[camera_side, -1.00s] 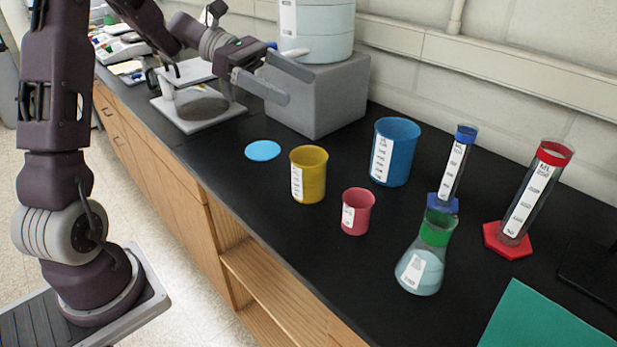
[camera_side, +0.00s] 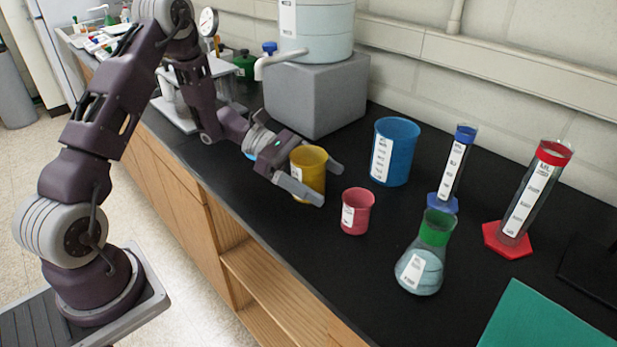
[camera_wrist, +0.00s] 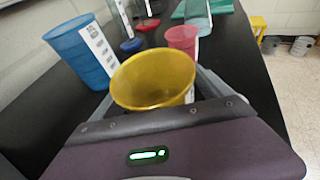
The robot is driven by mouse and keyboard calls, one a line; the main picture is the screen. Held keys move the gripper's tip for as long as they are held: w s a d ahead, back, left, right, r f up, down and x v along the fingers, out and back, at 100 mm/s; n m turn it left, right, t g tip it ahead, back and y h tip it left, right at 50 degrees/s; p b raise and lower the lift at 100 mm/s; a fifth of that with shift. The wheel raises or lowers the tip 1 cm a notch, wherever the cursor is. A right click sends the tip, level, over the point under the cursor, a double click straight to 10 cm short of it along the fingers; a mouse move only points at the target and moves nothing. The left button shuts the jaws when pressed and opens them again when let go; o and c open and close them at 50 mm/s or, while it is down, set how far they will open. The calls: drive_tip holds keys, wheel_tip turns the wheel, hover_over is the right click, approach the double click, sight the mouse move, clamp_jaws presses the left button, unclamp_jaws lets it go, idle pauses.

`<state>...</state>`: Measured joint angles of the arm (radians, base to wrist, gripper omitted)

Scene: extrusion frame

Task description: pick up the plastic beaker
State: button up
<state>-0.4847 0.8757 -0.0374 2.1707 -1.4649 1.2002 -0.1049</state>
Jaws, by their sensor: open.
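Three plastic beakers stand upright on the black bench. The yellow beaker (camera_side: 312,162) is between the spread fingers of my gripper (camera_side: 327,184), which is open and low over the bench. In the wrist view the yellow beaker (camera_wrist: 152,80) is right in front of the palm, its mouth open and empty-looking; it hides part of the fingers. I cannot tell whether either finger touches it. A smaller red beaker (camera_side: 357,214) stands just beyond the fingertips, and a larger blue beaker (camera_side: 399,150) stands behind to the right. Both also show in the wrist view, red (camera_wrist: 182,40) and blue (camera_wrist: 75,55).
A flask with a green neck (camera_side: 422,268), a blue-based cylinder (camera_side: 453,170) and a red-based cylinder (camera_side: 523,200) stand to the right. A grey block (camera_side: 317,95) carrying a water tank (camera_side: 318,30) is behind my gripper. The bench's front edge is close.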

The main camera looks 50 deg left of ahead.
drive_tip(key=c, duration=1.7)
drive_tip(key=shift+r, duration=0.1)
